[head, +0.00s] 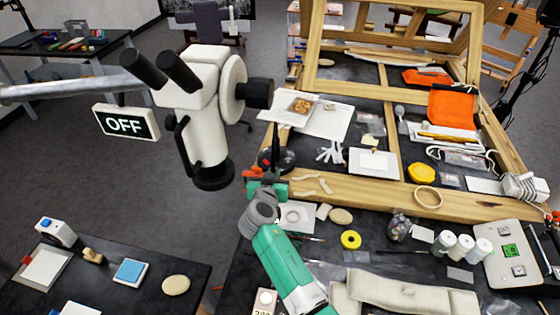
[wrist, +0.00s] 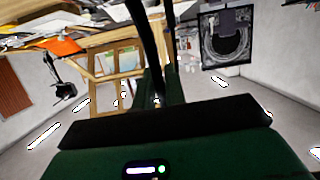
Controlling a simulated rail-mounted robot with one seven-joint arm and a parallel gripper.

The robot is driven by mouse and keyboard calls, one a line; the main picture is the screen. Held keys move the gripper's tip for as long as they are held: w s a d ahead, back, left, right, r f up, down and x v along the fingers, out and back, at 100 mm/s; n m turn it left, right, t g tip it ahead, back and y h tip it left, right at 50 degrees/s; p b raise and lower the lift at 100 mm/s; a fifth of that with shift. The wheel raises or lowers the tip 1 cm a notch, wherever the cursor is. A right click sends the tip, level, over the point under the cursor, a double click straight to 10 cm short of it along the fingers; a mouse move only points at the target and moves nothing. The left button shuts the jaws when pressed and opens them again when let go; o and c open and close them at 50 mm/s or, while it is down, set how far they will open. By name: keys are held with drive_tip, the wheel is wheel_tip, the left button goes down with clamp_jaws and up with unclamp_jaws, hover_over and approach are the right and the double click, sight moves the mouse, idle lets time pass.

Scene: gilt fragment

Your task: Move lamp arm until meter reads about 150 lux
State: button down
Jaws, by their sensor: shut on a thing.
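My gripper (head: 266,184) is at the near edge of the wooden frame, at the end of my green arm. A black round lamp head (head: 277,159) shows just beyond it. In the wrist view a dark bar, seemingly the lamp arm (wrist: 146,40), runs down from the top edge to between the jaws, and my gripper (wrist: 157,98) is shut on it. The contact itself is mostly hidden. A small white device, likely the meter (head: 264,297), lies at the bottom edge of the head view. Its display is cut off and I cannot read it for sure.
A yellow tape roll (head: 351,240) and white bottles (head: 463,247) are to the right.

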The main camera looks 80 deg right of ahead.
drive_tip(key=shift+w+a+r+y+p, duration=0.15)
drive_tip(key=shift+r+y+p, duration=0.1)
drive_tip(key=shift+r+p, duration=0.35)
drive_tip(key=shift+s+a+r+y+p, duration=0.1)
drive_tip(key=shift+r+y+p, duration=0.15)
drive_tip(key=shift+r+p, duration=0.3)
drive_tip(key=shift+w+f, duration=0.1)
drive_tip(key=c, duration=1.5)
unclamp_jaws()
drive_tip(key=shift+a, duration=0.1)
drive_tip(key=v, duration=0.7)
drive_tip(key=shift+a, duration=0.3)
